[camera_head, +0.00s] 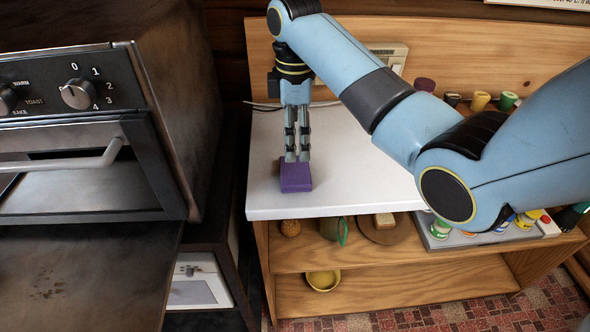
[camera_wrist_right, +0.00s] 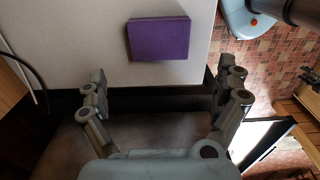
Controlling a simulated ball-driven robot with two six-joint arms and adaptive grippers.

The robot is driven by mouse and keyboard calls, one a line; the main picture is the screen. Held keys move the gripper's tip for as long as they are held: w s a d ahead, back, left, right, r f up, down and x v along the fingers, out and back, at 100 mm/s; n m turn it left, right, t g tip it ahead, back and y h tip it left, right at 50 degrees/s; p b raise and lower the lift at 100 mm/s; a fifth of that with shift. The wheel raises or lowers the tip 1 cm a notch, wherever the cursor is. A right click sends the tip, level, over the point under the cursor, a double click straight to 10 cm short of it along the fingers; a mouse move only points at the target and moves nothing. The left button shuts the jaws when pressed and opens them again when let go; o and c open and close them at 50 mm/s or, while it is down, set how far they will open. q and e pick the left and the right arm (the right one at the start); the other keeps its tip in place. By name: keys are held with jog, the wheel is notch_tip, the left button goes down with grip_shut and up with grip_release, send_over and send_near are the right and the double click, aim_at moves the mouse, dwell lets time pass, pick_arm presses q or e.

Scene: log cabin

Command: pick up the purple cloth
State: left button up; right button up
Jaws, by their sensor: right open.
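The purple cloth (camera_head: 296,178) is a small, thick folded block near the front left edge of the white countertop. It also shows in the right wrist view (camera_wrist_right: 159,39), flat on the white surface beyond the fingers. My right gripper (camera_head: 297,157) points down just behind and over the cloth in the head view. Its fingers are spread wide in the wrist view (camera_wrist_right: 165,84), with nothing between them; the cloth lies ahead of the fingertips in that picture. I cannot tell the exact height of the fingertips above it. My left gripper is not in view.
A toaster oven (camera_head: 75,130) stands close at the left. Shelves below the countertop (camera_head: 350,180) hold a yellow bowl (camera_head: 323,280) and a brown plate (camera_head: 385,232). Several small cups and jars stand at the right. The countertop right of the cloth is clear.

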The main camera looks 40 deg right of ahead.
send_over(295, 169)
notch_tip(295, 169, down, 4)
jog(key=shift+s+a+f, duration=0.1)
jog(key=shift+s, duration=0.05)
notch_tip(295, 169, down, 6)
jog(key=shift+r+p, duration=0.2)
jog(key=shift+p, duration=0.2)
jog(key=c, duration=0.8)
